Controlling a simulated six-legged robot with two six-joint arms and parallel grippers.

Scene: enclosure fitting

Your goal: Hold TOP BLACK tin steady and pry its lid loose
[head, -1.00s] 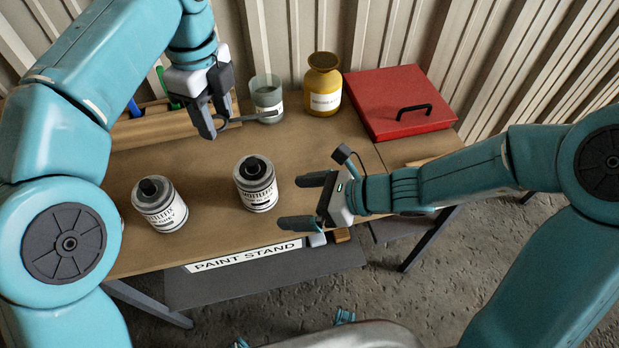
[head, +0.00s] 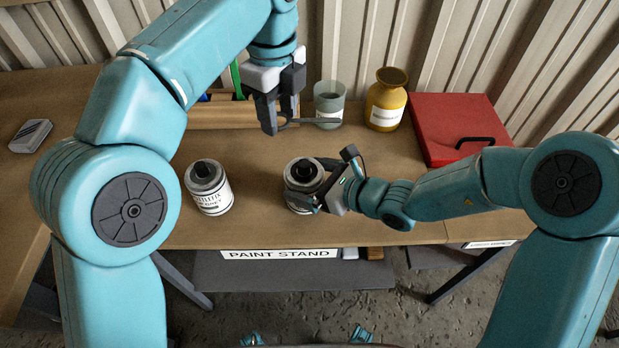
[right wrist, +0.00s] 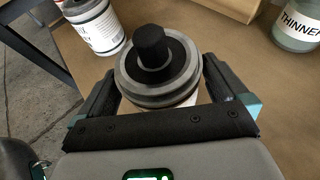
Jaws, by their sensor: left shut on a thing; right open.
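A white-labelled tin (head: 303,174) with a grey rim and a black knob on its lid stands upright at the table's front; its label is mostly hidden. My right gripper (head: 314,184) is open with its fingers on both sides of this tin; the right wrist view shows the tin (right wrist: 158,70) between them. I cannot tell whether they touch it. My left gripper (head: 270,128) is shut on a thin grey metal tool (head: 312,120), behind and above the tin. The tool's tip points right, apart from the lid. I cannot read which tin is TOP BLACK.
A similar tin (head: 209,188) stands to the left. Behind are a greenish glass of thinner (head: 329,103), a yellow jar (head: 387,100), a red box (head: 462,128) with a black handle and a wooden rack (head: 225,114). The table between the left tin and the rack is clear.

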